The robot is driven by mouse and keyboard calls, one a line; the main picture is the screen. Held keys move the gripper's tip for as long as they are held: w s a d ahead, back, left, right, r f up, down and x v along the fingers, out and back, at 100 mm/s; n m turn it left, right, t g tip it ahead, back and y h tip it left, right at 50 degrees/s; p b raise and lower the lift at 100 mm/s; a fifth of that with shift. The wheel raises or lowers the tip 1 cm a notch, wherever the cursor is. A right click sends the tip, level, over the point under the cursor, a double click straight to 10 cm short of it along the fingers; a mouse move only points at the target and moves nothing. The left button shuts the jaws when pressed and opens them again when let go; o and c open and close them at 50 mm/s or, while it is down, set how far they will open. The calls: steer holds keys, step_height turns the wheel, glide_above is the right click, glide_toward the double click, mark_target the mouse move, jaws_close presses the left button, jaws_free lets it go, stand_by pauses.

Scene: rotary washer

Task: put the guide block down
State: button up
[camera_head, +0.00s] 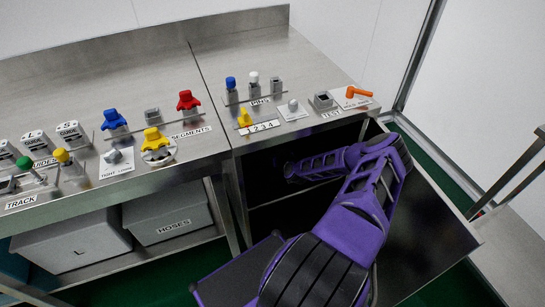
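White guide blocks stand in a row at the left of the metal bench, by the GUIDES label: one marked L (36,141), one marked S (71,131), and one partly cut off at the left edge (6,151). My purple arm rises from the bottom and bends left at the front of the bench. Its far end, with my gripper (292,172), is below the bench top, in front of the dark opening under the right part. The fingers are too dark and small to make out. I cannot see a guide block there.
The bench holds blue (113,119), red (187,99) and yellow (154,138) knobbed pieces, several pins and an orange handle (357,91). The TRACK fixture (30,182) is at left. Grey bins (70,237) sit below. A dark panel (430,225) stands right of my arm.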

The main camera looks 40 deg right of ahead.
step_height(320, 180, down, 5)
steer(key=shift+r+b, duration=0.2)
steer(key=shift+b, duration=0.4)
steer(key=o, duration=1.5)
